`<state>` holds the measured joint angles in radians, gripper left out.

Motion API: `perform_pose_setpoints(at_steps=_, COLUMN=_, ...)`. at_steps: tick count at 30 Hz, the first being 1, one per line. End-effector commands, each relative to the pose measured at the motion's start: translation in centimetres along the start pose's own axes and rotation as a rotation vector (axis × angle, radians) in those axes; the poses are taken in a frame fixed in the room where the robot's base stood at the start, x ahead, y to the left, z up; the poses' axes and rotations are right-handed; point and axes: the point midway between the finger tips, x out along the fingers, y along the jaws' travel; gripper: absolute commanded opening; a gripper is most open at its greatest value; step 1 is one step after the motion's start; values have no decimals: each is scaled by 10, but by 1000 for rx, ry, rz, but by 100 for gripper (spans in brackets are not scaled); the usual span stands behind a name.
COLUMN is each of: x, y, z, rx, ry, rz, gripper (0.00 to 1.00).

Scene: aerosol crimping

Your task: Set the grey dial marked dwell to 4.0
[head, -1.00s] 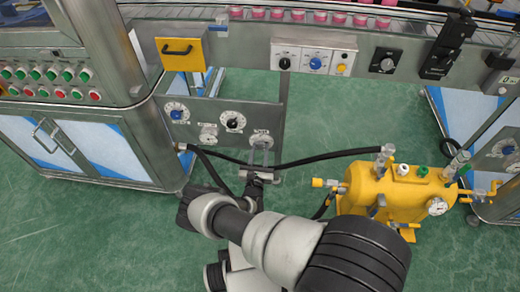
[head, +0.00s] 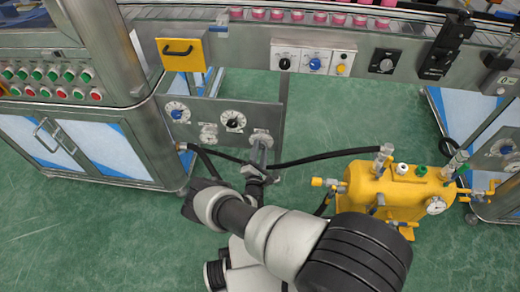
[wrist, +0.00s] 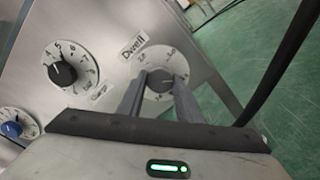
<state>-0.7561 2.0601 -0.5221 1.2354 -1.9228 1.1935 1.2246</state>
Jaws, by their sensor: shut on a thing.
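The dwell dial (wrist: 163,52) is a pale round scale on a grey metal panel, with a grey knob (wrist: 160,83) at its centre. A "Dwell" label (wrist: 133,45) sits at its upper left in the wrist view. My gripper (wrist: 160,78) is shut on the knob, one finger on each side. In the head view the dial (head: 262,135) is at the panel's lower right, with my gripper (head: 259,150) on it from the front. The fingers hide part of the scale, and the small numbers and pointer cannot be read.
A black-knobbed dial (wrist: 62,73) and a blue-knobbed dial (wrist: 11,129) are left of the dwell dial. A black hose (head: 320,158) runs beside my gripper to the yellow tank (head: 395,190) at right. Green floor (head: 350,110) is open behind the panel.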

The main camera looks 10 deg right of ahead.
Motion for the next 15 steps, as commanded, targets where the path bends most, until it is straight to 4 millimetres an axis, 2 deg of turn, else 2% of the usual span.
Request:
perform_pose_setpoints(at_steps=6, x=2, y=2, z=1, rx=95, ry=-3, rz=4, gripper=10)
perform_pose_setpoints(at_steps=15, x=2, y=2, z=1, rx=141, ry=-3, rz=4, gripper=10)
